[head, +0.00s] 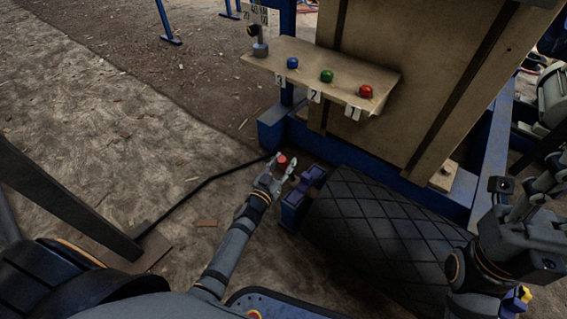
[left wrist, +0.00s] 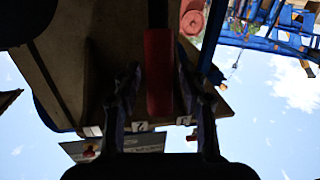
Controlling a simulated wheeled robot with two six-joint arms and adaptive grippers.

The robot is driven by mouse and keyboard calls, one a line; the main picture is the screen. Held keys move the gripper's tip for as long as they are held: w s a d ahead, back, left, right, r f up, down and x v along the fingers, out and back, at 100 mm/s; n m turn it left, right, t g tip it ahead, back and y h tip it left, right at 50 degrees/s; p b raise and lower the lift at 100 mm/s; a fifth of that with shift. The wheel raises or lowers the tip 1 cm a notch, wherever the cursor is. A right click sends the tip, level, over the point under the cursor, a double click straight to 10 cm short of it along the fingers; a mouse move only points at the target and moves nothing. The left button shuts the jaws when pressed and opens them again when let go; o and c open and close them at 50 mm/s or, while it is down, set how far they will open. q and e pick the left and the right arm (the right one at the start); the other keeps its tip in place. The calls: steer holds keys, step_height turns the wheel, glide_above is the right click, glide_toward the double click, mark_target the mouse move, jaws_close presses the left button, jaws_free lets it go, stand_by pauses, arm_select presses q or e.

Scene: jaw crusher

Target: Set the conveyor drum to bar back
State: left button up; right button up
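The conveyor drum (head: 385,222) is a black roller with a diamond-grooved surface, low in front of the machine, with a blue bracket (head: 297,203) at its left end. A red bar (head: 281,161) stands left of the bracket; it also shows in the left wrist view (left wrist: 159,75). My left gripper (head: 280,174) has its fingers on either side of the red bar. The fingers look open, with gaps beside the bar in the left wrist view. The bar's lower part is hidden by my gripper. My right arm is at the right edge; its finger state is unclear.
A tan panel shelf (head: 325,72) carries blue, green and red buttons labelled 3, 2, 1, and a selector switch (head: 260,48) at its left end. A blue frame (head: 272,132) stands behind the drum. A dark beam (head: 65,190) is at left. Dirt ground at left is mostly clear.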

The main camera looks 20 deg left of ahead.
arm_select(q)
jaws_close()
